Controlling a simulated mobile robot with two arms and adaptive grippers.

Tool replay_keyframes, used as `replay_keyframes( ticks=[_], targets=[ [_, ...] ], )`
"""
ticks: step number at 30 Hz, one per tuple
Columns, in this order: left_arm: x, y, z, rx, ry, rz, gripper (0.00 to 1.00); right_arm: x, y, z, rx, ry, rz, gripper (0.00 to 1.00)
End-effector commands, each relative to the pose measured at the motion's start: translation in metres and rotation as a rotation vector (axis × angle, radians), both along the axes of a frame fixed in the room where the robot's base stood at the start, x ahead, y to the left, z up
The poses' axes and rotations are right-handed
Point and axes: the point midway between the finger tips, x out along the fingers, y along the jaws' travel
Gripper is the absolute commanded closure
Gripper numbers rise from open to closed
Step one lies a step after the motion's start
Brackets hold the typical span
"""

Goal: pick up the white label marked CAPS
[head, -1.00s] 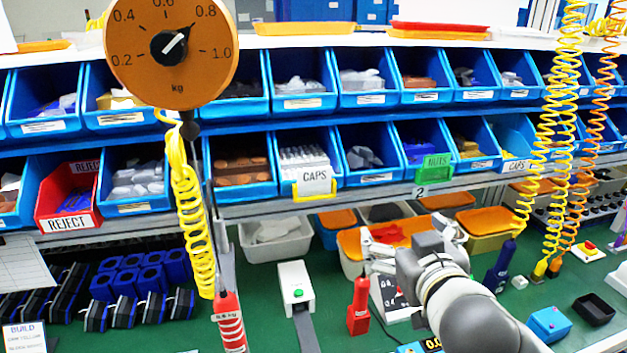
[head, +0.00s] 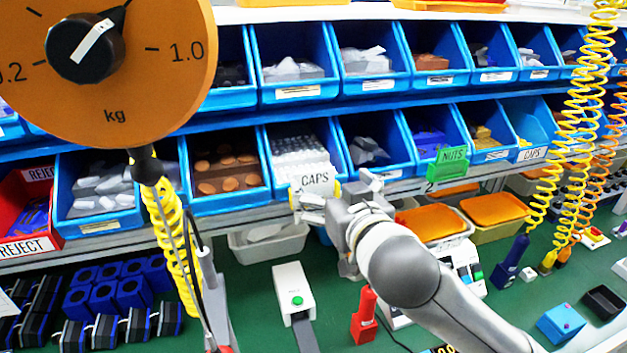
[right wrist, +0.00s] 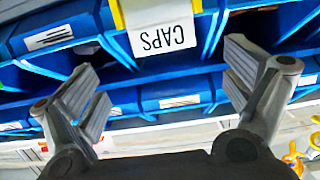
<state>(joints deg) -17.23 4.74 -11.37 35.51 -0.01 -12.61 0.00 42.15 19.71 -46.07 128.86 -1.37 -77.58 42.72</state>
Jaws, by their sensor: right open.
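The white label marked CAPS (head: 315,178) is on the front of a blue bin (head: 272,150) in the lower row, with yellow at its side. In the right wrist view the label (right wrist: 160,42) appears upside down between my open fingers. My right gripper (head: 336,194) is open and empty at the label, one finger near its lower left and one to its right. In the right wrist view the gripper (right wrist: 165,82) shows a clear gap between its fingers. I cannot tell whether a finger touches the label. My left gripper is out of view.
Another CAPS label (head: 533,154) is on a bin farther right. A green NUTS label (head: 451,156) hangs two bins to the right. A round orange kg dial (head: 115,85) and a yellow coiled cord (head: 172,240) hang at the left. A red bottle (head: 364,316) stands below my arm.

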Motion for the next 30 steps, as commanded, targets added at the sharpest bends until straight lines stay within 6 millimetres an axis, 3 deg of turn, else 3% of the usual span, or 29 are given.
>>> replay_keyframes(
  ticks=[3, 7, 18, 28, 30],
  targets=[
    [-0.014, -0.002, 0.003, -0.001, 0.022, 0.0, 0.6, 0.011, 0.003, -0.002, 0.0, 0.001, -0.001, 0.04],
    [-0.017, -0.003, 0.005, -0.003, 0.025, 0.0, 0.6, 0.017, 0.006, -0.002, 0.0, 0.0, 0.0, 0.04],
    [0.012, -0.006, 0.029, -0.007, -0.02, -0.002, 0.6, 0.056, 0.023, -0.01, 0.0, 0.001, -0.001, 0.04],
    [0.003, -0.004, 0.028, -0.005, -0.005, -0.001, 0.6, 0.06, 0.025, -0.013, 0.001, 0.0, 0.0, 0.04],
    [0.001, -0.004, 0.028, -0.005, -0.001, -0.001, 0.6, 0.06, 0.025, -0.013, 0.0, 0.0, 0.0, 0.13]
  ],
)
